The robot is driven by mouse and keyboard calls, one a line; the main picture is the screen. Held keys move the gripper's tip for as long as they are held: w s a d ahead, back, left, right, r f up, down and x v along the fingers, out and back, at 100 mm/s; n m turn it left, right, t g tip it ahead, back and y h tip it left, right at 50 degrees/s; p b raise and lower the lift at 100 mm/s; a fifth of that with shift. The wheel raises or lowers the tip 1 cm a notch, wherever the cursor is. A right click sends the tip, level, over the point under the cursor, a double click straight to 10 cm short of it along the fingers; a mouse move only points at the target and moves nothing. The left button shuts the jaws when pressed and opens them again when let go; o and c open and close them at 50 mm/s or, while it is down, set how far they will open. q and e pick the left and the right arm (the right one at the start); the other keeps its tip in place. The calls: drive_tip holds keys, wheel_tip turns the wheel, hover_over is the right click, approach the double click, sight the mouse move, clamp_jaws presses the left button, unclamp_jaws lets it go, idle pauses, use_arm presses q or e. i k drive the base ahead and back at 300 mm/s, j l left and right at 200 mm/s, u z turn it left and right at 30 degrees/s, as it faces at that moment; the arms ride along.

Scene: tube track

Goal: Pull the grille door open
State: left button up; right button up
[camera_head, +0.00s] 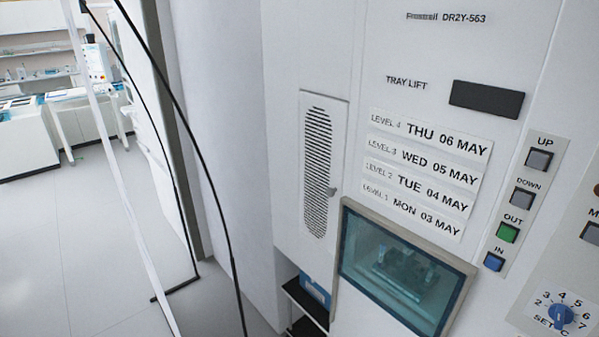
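The grille door (323,170) is a narrow white panel with a dark slatted oval vent, set in the front of a large white machine. It appears closed, flush with the machine's face. A small grey knob (331,191) sits at its right side, about mid-height. Neither of my grippers shows in the head view.
Right of the door are date labels (425,175), a dark display (487,99), and a column of buttons (508,232). A teal-tinted window (396,272) in a raised frame is below right. A dark shelf (306,304) with a blue item stands below. Floor at left is open.

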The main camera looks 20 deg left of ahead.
sight(324, 120)
drive_tip(key=u, duration=0.5)
drive_tip(key=i+u, duration=0.4)
drive_tip(key=i, duration=0.15)
drive_tip(key=i+l+u, duration=0.15)
drive_tip(key=i+u, duration=0.2)
drive_tip(key=i, duration=0.2)
